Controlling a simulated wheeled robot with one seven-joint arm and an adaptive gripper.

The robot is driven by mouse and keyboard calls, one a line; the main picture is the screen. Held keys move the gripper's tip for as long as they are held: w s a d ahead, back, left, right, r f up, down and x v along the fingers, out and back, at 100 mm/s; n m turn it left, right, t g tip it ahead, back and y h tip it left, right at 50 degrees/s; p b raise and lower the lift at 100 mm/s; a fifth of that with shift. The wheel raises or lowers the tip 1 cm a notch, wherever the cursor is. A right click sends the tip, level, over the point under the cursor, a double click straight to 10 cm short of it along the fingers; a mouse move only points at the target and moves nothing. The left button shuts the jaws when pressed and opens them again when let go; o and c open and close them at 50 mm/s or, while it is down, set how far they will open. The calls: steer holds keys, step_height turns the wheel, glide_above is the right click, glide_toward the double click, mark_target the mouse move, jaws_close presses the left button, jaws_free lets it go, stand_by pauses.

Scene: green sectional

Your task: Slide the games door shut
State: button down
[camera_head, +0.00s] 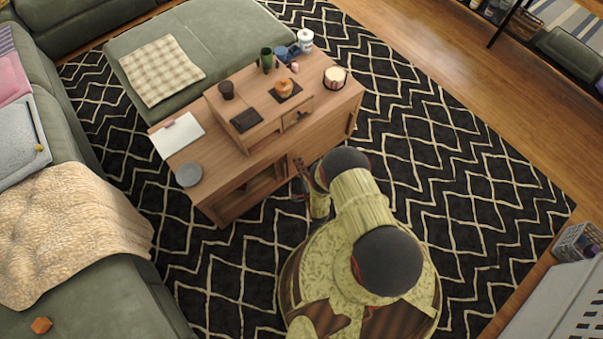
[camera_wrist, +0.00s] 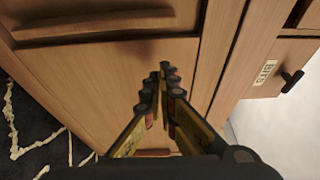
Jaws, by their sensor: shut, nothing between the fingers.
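A low wooden cabinet table (camera_head: 223,212) stands on the rug. Its long front faces my arm. The left part of that front shows a dark open bay (camera_head: 252,186); a plain wooden panel (camera_head: 333,130) covers the part to the right. No games label is readable, so I cannot tell for certain which panel is the games door. My gripper (camera_head: 301,168) is at the front near the bay's right end, partly hidden by my arm. In the wrist view my gripper (camera_wrist: 166,78) is shut and empty, its fingertips close to a wooden panel (camera_wrist: 95,85); contact is unclear.
A small drawer with a BITS label (camera_wrist: 265,73) and a dark knob (camera_wrist: 291,80) shows at right in the wrist view. Mugs, a candle (camera_head: 335,76) and a grey plate (camera_head: 189,174) stand on top. Green sofa seats (camera_head: 85,290) lie left; open rug (camera_head: 450,170) lies right.

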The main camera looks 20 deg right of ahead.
mark_target(288, 158)
steer(key=shift+w+f, duration=0.1)
steer(key=shift+w, duration=0.95)
steer(key=shift+s+a+b, duration=0.2)
steer(key=shift+a+b, duration=0.05)
steer(key=shift+a, duration=0.3)
steer(key=shift+s+a+b, duration=0.2)
steer(key=shift+a, duration=0.3)
steer(key=shift+s+a, duration=0.3)
steer(key=shift+a, duration=0.5)
steer(key=shift+a, duration=0.1)
